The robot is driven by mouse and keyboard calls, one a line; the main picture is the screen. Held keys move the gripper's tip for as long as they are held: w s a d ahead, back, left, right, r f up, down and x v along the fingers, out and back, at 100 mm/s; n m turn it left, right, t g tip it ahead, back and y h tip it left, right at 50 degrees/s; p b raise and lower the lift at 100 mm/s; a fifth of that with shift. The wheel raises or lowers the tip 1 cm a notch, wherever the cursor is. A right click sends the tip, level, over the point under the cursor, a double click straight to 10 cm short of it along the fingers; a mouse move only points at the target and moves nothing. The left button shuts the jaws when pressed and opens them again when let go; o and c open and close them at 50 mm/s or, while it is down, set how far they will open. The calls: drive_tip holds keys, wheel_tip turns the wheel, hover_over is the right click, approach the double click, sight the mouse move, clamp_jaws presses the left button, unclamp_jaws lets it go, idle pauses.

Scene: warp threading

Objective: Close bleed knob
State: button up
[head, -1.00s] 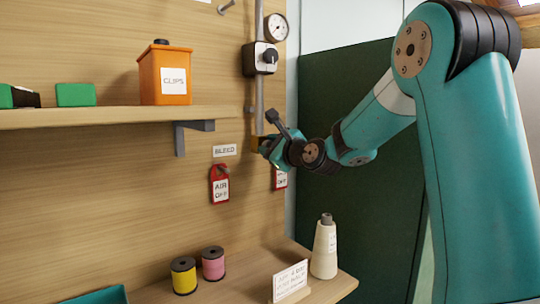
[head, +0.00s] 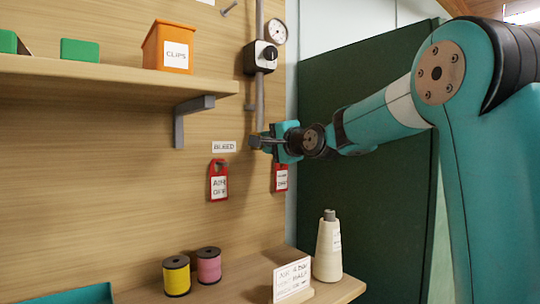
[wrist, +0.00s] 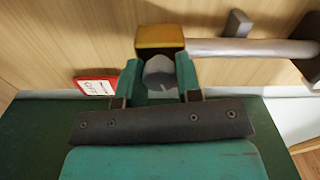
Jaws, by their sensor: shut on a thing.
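The bleed knob (wrist: 160,74) is a small grey knob below a brass-coloured block (wrist: 160,38) at the end of the grey pipe (wrist: 240,48) in the wrist view. My gripper (wrist: 158,68) is shut on the knob, with one teal finger on each side. In the head view my gripper (head: 264,142) is at the lower end of the upright pipe (head: 260,95), right of the BLEED label (head: 224,146). The knob is hidden there by my gripper. Its turn position cannot be read.
Red AIR OFF tags (head: 218,182) hang on the wooden wall below, one close under my gripper. A gauge (head: 277,30) and black selector (head: 261,58) sit higher on the pipe. A shelf (head: 120,75) is to the left. Spools and a cone (head: 328,245) stand on the ledge below.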

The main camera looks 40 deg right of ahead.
drive_tip(key=n+b, duration=0.1)
drive_tip(key=n, duration=0.1)
drive_tip(key=n+b, duration=0.1)
drive_tip(key=b, duration=0.1)
drive_tip(key=shift+f+n, duration=0.3)
drive_tip(key=shift+n, duration=0.1)
drive_tip(key=n+b, duration=0.3)
drive_tip(key=shift+n+b, duration=0.3)
drive_tip(key=n+b, duration=0.3)
drive_tip(key=n, duration=0.1)
drive_tip(key=shift+r+n+b, duration=0.15)
drive_tip(key=shift+n+b, duration=0.55)
drive_tip(key=shift+n, duration=0.5)
drive_tip(key=o, duration=0.9)
drive_tip(key=shift+o, duration=0.2)
drive_tip(key=shift+r, duration=0.1)
drive_tip(key=shift+s, duration=0.1)
